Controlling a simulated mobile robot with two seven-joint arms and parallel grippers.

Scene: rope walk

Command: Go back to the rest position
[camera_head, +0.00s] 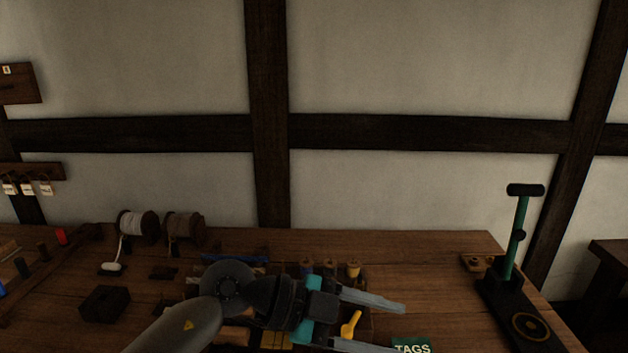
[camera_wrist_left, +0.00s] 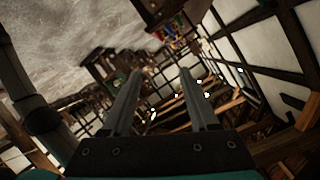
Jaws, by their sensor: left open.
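My left gripper (camera_head: 384,322) reaches in from the lower left in the head view and points right above the workbench (camera_head: 450,320). Its two grey fingers are apart with nothing between them. In the left wrist view the open fingers (camera_wrist_left: 160,100) point out into the room, with no object between them. My arm and gripper hide part of the things on the middle of the bench. My right gripper is in neither view.
A green-handled press-like tool (camera_head: 518,240) stands at the bench's right end. A green TAGS item (camera_head: 412,346) and a yellow object (camera_head: 351,323) lie near the fingers. Spools (camera_head: 138,226), a dark block (camera_head: 105,303) and a rack stand at left. A timbered wall is behind.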

